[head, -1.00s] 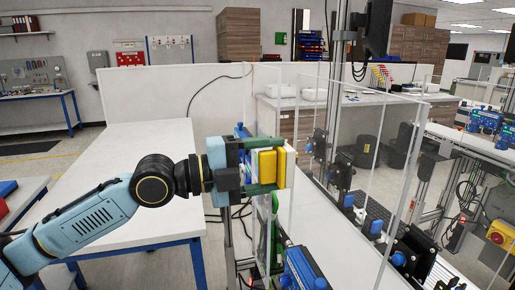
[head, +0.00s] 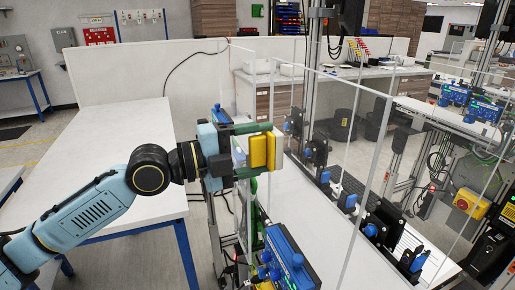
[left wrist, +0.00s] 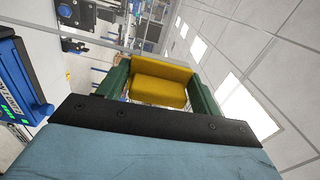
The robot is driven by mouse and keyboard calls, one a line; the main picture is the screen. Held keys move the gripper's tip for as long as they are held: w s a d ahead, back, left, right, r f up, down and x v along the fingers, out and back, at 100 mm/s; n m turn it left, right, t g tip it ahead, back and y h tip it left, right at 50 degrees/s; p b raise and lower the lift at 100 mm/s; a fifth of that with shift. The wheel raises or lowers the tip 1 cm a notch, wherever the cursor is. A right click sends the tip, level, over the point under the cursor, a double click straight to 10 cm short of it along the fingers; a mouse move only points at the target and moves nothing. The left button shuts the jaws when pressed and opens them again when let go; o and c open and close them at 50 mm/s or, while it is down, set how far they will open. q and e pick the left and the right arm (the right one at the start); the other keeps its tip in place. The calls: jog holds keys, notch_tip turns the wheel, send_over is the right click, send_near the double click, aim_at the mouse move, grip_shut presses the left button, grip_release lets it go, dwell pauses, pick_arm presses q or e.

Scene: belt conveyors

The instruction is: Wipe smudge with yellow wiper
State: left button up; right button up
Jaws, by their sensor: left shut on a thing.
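My left gripper (head: 265,150) is shut on the yellow wiper (head: 258,152), with its green fingers above and below it. The wiper is a yellow block with a second yellow strip and a pale edge on its right side. It is held upright beside the clear panel (head: 340,130); I cannot tell whether it touches the panel. In the left wrist view the wiper (left wrist: 158,90) sits between the two green fingers. I cannot make out the smudge. My right gripper is not in view.
A white table (head: 110,170) with blue legs stands at the left. A blue device (head: 288,262) is below the gripper. Conveyor equipment with black and blue parts (head: 318,150) lies behind the clear panel, and a yellow switch box (head: 470,203) is at the right.

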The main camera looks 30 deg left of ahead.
pick_arm(q)
jog(key=shift+p+x, duration=0.45)
jog(key=shift+x, duration=0.55)
